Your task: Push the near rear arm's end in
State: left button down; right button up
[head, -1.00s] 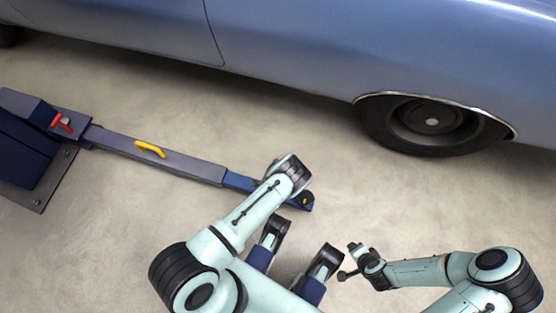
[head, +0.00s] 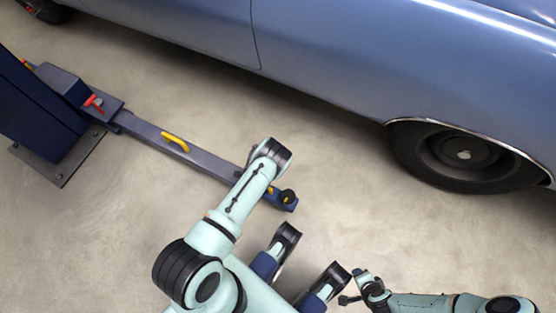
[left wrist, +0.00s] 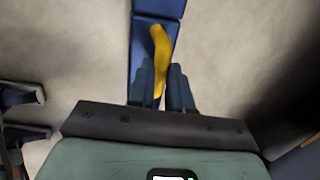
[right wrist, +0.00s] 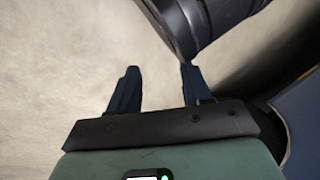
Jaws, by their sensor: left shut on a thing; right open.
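The near rear lift arm has a grey outer beam (head: 205,160) with a yellow handle (head: 176,141) on top. Its blue inner end section (head: 284,203) comes out of the beam and carries a round dark pad (head: 288,196) at the tip. My left gripper (left wrist: 160,88) is shut on a yellow grip (left wrist: 160,45) on the blue section, as the left wrist view shows. In the head view my left wrist hides these fingers and part of the blue section. My right gripper (right wrist: 157,88) is open and empty over the floor, away from the lift arm.
A dark blue lift post (head: 35,105) on a bolted base plate (head: 70,165) stands at the left. A red handle (head: 94,102) is at the beam's root. A blue car (head: 330,60) with its rear wheel (head: 463,157) lies beyond. The concrete floor (head: 350,180) between is clear.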

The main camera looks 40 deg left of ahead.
pick_arm(q)
jog(key=s+a+b, duration=0.1)
jog(key=a, duration=0.5)
jog(key=shift+s, duration=0.3)
pick_arm(e)
jog(key=shift+g, duration=0.5)
jog(key=shift+s+d+f, duration=0.15)
jog(key=shift+s+f, duration=0.55)
jog(key=shift+s, duration=0.05)
jog(key=shift+s+d+f, duration=0.15)
jog(key=shift+s+f, duration=0.5)
jog(key=shift+s, duration=0.1)
pick_arm(q)
jog(key=c, duration=1.1)
grip_release()
jog(key=shift+o, duration=0.2)
jog(key=shift+w+d, duration=0.1)
pick_arm(e)
jog(key=shift+a, duration=0.1)
